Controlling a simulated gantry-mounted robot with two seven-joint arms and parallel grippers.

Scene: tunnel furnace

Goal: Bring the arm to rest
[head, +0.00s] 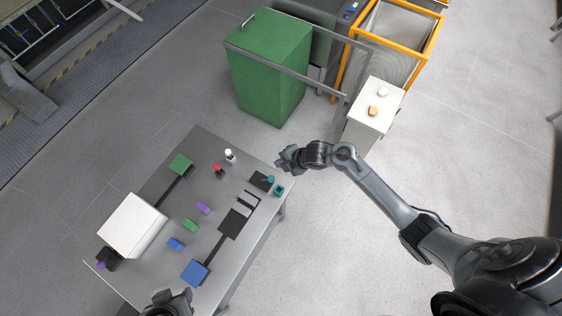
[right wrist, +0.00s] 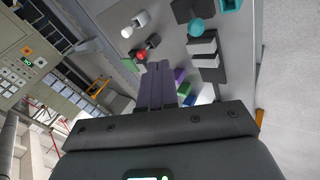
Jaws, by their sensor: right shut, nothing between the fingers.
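My right arm reaches in from the lower right of the head view. Its gripper (head: 284,162) is over the far right edge of the grey table (head: 150,166), held in the air. In the right wrist view the purple-grey fingers (right wrist: 158,84) are pressed together with nothing between them. A dark piece of my left gripper (head: 170,300) shows at the bottom edge of the head view, over the near end of the table. Its fingers are not clear enough to tell their state.
The table holds a white box (head: 133,225), a blue block (head: 195,272), a red piece (head: 218,170), a white piece (head: 228,155) and a teal piece (head: 279,191). A green cabinet (head: 268,70), white stand (head: 376,105) and orange frame (head: 428,50) stand beyond. Floor right of the table is clear.

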